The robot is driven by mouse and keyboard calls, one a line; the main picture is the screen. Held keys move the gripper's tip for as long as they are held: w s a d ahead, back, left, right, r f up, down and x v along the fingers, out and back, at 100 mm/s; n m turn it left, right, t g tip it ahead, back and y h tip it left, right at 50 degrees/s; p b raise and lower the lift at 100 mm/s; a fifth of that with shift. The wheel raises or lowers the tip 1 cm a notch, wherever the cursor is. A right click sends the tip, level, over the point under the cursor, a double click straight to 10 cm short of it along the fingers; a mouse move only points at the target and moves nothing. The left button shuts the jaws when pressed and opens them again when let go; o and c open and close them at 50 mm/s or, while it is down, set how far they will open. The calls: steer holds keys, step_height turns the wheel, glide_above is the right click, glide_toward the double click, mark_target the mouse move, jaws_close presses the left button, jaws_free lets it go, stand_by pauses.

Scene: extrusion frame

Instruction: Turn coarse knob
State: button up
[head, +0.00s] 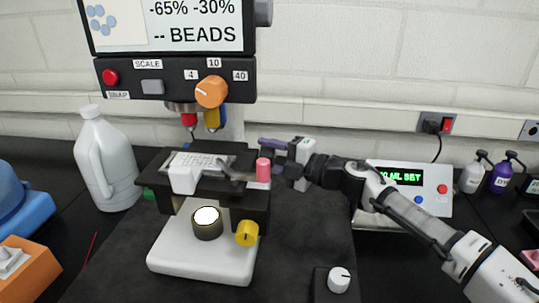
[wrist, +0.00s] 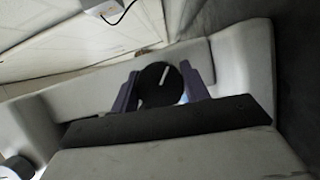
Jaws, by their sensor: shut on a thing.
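My gripper (head: 274,144) is at the right rear of the microscope, just behind and right of its dark stage (head: 250,196). In the wrist view its two purple fingers (wrist: 160,86) are shut on a black round knob (wrist: 158,78) with a white pointer line that stands near upright, leaning slightly right. This knob appears to be the coarse knob; no label on it shows. In the head view I cannot make it out behind the gripper and stage. A yellow knob (head: 247,234) with a dark mark sits low on the microscope's front right.
A pink-red cylinder (head: 263,170) stands at the stage's right end, close to my gripper. The screen (head: 175,25) and an orange knob (head: 211,92) are above. A white jug (head: 105,160) stands left; a box with a green display (head: 408,185) stands right.

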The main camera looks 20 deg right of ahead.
steer(key=o, duration=1)
steer(key=shift+c, duration=0.2)
steer(key=b+v, duration=0.4)
steer(key=v, duration=1)
steer(key=shift+f, duration=0.1)
